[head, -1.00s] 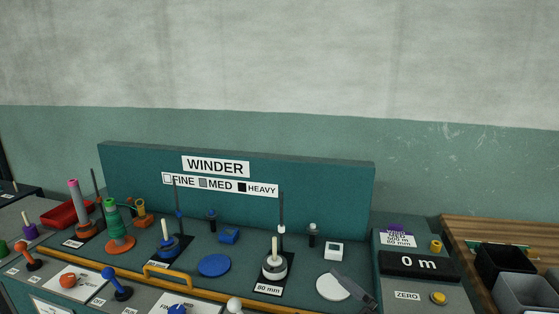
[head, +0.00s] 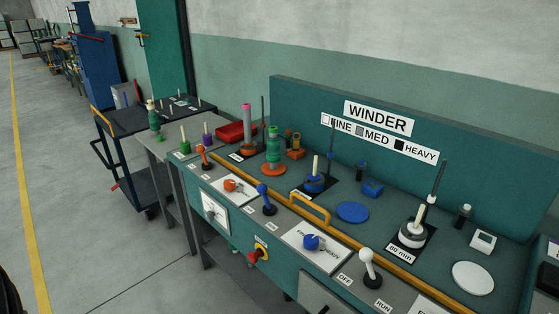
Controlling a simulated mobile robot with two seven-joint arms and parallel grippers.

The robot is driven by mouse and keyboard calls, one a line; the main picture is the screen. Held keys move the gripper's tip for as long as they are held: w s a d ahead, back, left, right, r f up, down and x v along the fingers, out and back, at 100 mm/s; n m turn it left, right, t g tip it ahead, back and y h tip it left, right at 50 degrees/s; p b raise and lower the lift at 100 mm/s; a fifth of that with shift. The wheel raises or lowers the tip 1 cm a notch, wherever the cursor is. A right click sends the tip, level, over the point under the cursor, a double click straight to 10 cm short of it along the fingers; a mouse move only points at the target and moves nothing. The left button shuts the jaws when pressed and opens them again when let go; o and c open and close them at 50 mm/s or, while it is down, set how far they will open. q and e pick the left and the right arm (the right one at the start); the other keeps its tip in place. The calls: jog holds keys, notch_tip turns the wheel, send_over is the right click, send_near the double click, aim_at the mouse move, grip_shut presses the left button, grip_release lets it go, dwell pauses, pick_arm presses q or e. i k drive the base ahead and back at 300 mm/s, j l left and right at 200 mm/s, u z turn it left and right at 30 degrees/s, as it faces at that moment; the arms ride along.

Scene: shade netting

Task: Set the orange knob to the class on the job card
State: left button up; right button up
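The orange knob (head: 231,186) sits on a white plate (head: 247,191) on the sloped front of the bench, left of the blue lever (head: 264,197). The plate's markings are too small to read, so I cannot tell the knob's setting. The job card is not in view now. The WINDER board (head: 377,118) has a legend with FINE, MED and HEAVY beside white, grey and black squares. Neither of my grippers shows in the head view.
An orange lever (head: 203,156) stands up left of the knob. A blue knob (head: 312,242) and a white lever (head: 370,266) are to the right. A yellow rail (head: 275,193) runs behind the controls.

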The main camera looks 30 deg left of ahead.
aim_at(229, 185)
jog(key=j+z, duration=0.25)
jog(key=j, duration=0.45)
jog(key=j+z, duration=0.2)
jog(key=j, duration=0.5)
jog(key=j+z, duration=0.25)
jog(key=j, duration=0.45)
jog(key=k+j+z, duration=0.2)
jog(key=j, duration=0.45)
